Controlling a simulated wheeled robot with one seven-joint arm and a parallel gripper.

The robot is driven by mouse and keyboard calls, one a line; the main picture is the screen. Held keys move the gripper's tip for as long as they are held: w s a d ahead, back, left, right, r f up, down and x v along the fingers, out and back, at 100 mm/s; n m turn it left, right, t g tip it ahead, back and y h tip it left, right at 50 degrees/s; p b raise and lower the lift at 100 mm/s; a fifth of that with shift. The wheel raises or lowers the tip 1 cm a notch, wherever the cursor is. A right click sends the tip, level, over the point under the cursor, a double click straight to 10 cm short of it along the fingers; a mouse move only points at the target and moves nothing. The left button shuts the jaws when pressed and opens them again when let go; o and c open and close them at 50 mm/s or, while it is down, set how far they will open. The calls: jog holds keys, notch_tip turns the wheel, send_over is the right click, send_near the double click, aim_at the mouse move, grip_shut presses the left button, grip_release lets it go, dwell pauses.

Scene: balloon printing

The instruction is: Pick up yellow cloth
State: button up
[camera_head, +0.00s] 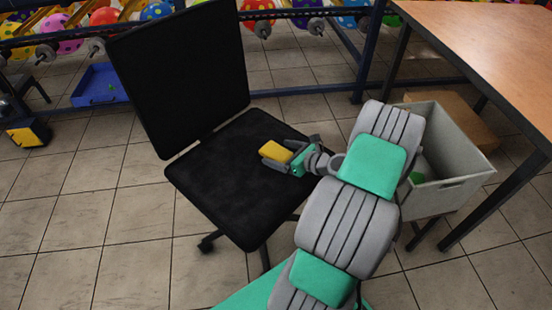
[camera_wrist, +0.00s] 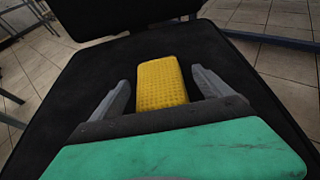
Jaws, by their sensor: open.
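The yellow cloth (camera_head: 275,152) is a small rectangular block lying on the seat of a black chair (camera_head: 222,190). In the wrist view the yellow cloth (camera_wrist: 161,84) has a dimpled surface and lies between the two grey fingers. My gripper (camera_head: 274,155) is over the seat, its fingers on either side of the cloth. In the wrist view my gripper (camera_wrist: 161,84) is open, with a gap between each finger and the cloth. The near end of the cloth is hidden behind the gripper body.
The chair's backrest (camera_head: 180,75) rises behind the seat. A wooden table (camera_head: 490,40) stands at the right, with a grey bin (camera_head: 455,190) below it. A rack with colourful balloons (camera_head: 155,10) runs along the back. A blue tray (camera_head: 100,86) lies on the floor at the left.

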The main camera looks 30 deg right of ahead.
jog(key=shift+w+f, duration=0.1)
jog(key=shift+w, duration=0.25)
jog(key=shift+c, duration=0.6)
jog(key=c, duration=1.3)
